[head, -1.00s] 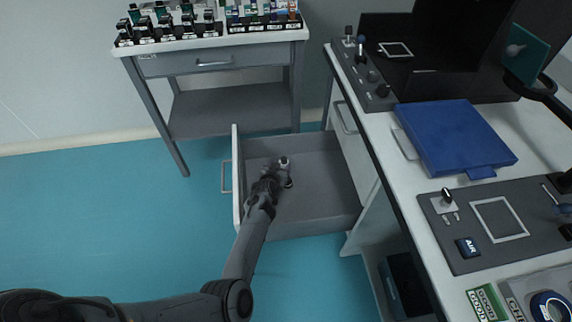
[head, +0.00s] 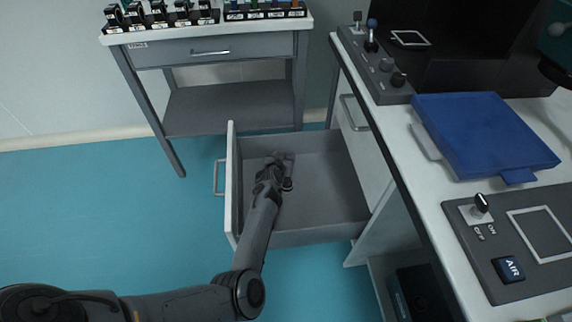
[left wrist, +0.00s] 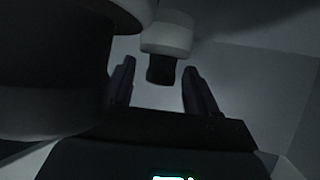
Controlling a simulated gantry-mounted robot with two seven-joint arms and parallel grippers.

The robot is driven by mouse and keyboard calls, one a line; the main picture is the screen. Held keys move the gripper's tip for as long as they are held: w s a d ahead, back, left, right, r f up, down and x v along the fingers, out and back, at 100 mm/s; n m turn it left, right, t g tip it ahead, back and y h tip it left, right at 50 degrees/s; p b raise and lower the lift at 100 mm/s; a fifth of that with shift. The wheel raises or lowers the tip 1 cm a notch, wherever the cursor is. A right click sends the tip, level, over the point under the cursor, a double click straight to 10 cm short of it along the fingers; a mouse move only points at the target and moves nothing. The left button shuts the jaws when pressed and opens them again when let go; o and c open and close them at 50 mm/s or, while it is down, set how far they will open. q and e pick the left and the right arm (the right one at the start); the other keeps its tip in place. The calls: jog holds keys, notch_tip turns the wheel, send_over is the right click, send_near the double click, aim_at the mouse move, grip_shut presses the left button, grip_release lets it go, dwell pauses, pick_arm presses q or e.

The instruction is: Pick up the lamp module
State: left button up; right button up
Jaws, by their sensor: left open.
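The lamp module (left wrist: 167,36) seems to be the pale, rounded piece with a dark lower part in the left wrist view. It stands in the open drawer (head: 325,195). My left gripper (head: 283,172) is down inside the drawer, near its back left. In the left wrist view my left gripper (left wrist: 158,66) is open, with one dark finger on each side of the module's dark part. I cannot tell whether either finger touches it. In the head view my gripper and wrist mostly hide the module. My right gripper is not in view.
The drawer's pale front panel (head: 231,185) stands upright just left of my arm. A grey side table (head: 210,50) with several small parts stands behind. The white-topped bench (head: 440,200) at right carries a blue case (head: 485,135) and control panels. The drawer floor right of my gripper is bare.

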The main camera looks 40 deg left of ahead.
pick_arm(q)
jog(key=shift+s+d+f, duration=0.15)
jog(key=shift+s, duration=0.1)
jog(key=shift+c, duration=0.2)
jog(key=shift+s, duration=0.15)
jog(key=shift+c, duration=1.3)
jog(key=shift+w, duration=0.25)
grip_shut()
jog(key=shift+s, duration=0.1)
